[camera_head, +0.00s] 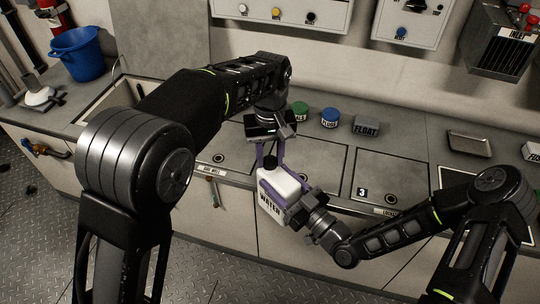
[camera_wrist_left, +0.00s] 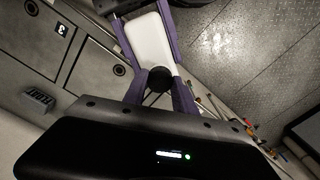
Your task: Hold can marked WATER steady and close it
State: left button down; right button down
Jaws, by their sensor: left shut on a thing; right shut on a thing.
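The white can marked WATER (camera_head: 271,205) is in front of the counter edge in the head view. My right gripper (camera_head: 292,204) is shut on the can's side from the right. My left gripper (camera_head: 268,160) points down from above, its purple fingers shut on the black cap (camera_head: 269,165) at the can's top. In the left wrist view the cap (camera_wrist_left: 160,79) is between the fingertips, against the end of the white can (camera_wrist_left: 151,38). I cannot tell how firmly the cap sits on the neck.
The counter behind holds a green-lidded jar (camera_head: 300,111), a blue-lidded jar (camera_head: 329,118), a grey FLOAT block (camera_head: 366,126) and a metal tray (camera_head: 469,145). A blue bucket (camera_head: 78,55) stands at far left. The floor (camera_head: 215,280) before the counter is clear.

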pick_arm(q)
jog(key=m, duration=0.7)
jog(key=shift+m, duration=0.3)
jog(key=c, duration=1)
grip_release()
jog(key=shift+r, duration=2.25)
jog(key=shift+c, duration=0.2)
jog(key=shift+r+n, duration=1.2)
jog(key=shift+r, duration=0.55)
jog(key=shift+c, duration=0.2)
